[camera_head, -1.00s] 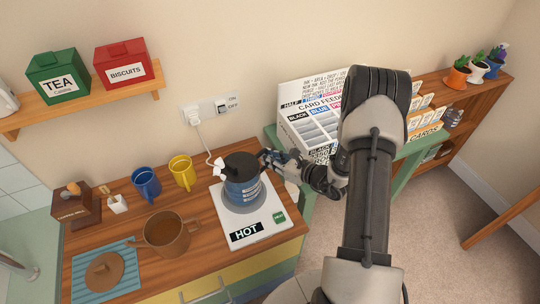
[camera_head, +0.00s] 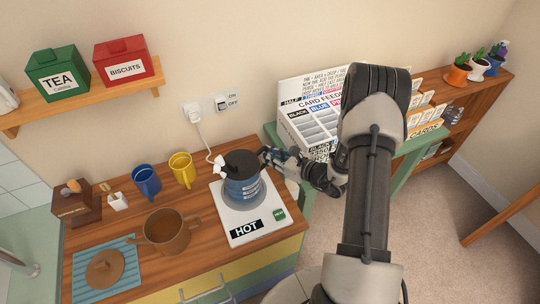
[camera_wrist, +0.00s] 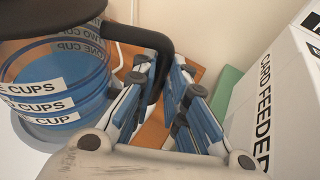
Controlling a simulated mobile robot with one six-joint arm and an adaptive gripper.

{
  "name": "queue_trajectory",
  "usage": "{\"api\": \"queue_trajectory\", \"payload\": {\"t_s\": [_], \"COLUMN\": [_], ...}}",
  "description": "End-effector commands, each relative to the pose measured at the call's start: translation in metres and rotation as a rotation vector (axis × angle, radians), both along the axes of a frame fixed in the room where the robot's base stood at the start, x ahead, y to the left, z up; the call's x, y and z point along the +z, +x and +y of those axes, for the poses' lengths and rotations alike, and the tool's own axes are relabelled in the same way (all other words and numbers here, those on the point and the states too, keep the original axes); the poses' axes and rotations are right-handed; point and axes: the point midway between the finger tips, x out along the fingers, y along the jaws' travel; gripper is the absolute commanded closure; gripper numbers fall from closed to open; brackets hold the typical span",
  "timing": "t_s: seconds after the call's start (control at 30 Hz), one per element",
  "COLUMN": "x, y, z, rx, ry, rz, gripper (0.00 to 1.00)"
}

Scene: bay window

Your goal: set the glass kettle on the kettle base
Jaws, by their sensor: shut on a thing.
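The glass kettle (camera_head: 241,188), with a black lid, blue contents and white cup markings, is upright over the grey round plate of the white kettle base (camera_head: 233,219). It looks seated on that plate, but I cannot tell whether a thin gap is left. My gripper (camera_head: 270,157) reaches in from the right and is shut on the kettle's black handle. In the wrist view, the kettle (camera_wrist: 60,85) is at the left and its handle (camera_wrist: 158,80) passes between the blue-padded fingers (camera_wrist: 165,78). The grey plate's edge shows under the kettle.
A white cord runs from the wall socket (camera_head: 192,112) behind the kettle. The card feeder (camera_head: 310,115) stands right, near my arm.

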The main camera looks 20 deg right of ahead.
Motion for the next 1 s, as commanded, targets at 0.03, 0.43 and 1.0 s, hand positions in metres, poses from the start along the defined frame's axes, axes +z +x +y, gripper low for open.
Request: {"api": "queue_trajectory", "payload": {"t_s": [0.03,0.43,1.0], "x": [0.0019,-0.0012,-0.0035], "y": [0.0008,0.0007,0.0001], "z": [-0.0002,-0.0002,0.0], "rx": [-0.001,0.0,0.0], "ry": [0.003,0.003,0.001], "rz": [-0.004,-0.004,0.0], "gripper": [1.0,1.0,0.64]}}
